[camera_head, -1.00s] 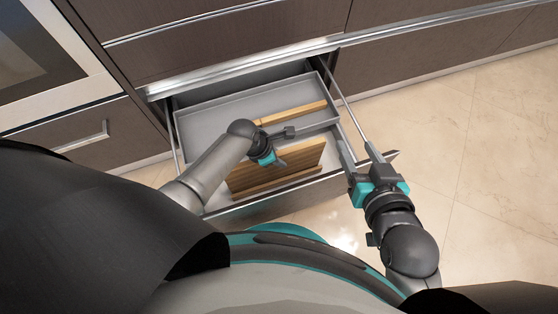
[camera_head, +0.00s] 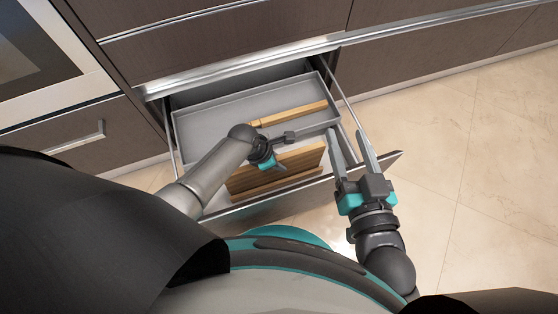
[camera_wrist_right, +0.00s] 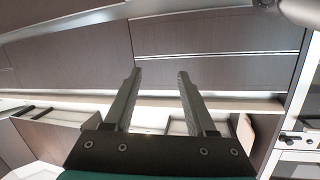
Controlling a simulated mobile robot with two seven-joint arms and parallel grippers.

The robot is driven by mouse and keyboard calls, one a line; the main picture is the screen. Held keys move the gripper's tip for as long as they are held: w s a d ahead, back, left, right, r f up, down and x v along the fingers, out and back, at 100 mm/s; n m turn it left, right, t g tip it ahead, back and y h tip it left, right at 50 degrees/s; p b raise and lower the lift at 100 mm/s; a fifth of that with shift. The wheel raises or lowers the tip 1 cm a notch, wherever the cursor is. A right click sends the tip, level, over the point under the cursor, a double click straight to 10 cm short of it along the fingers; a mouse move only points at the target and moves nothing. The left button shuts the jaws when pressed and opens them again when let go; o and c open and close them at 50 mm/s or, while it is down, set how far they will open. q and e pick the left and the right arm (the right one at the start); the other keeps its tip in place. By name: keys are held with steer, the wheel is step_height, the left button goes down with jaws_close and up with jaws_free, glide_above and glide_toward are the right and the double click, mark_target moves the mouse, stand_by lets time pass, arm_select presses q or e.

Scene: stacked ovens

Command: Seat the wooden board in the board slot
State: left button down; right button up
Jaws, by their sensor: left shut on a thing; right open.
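The wooden board (camera_head: 300,160) stands on edge in the front part of the open drawer, leaning or upright; I cannot tell which. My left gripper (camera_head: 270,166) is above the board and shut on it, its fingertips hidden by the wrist. A lower wooden strip (camera_head: 262,189) runs along the board's front side, perhaps part of the board slot; whether the board's bottom edge is in it is hidden. My right gripper (camera_head: 350,146) is open and empty by the drawer's right side. Its two spread fingers also show in the right wrist view (camera_wrist_right: 156,85).
A grey tray (camera_head: 210,122) spans the back of the drawer and holds a long light wooden item (camera_head: 295,114). The drawer front (camera_head: 270,200) and right rail (camera_head: 345,110) border the space. The tiled floor (camera_head: 480,170) at the right is clear.

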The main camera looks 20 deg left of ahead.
arm_select(q)
steer(key=c, duration=0.8)
jaws_free()
steer(key=shift+o, duration=0.2)
steer(key=shift+r, duration=0.1)
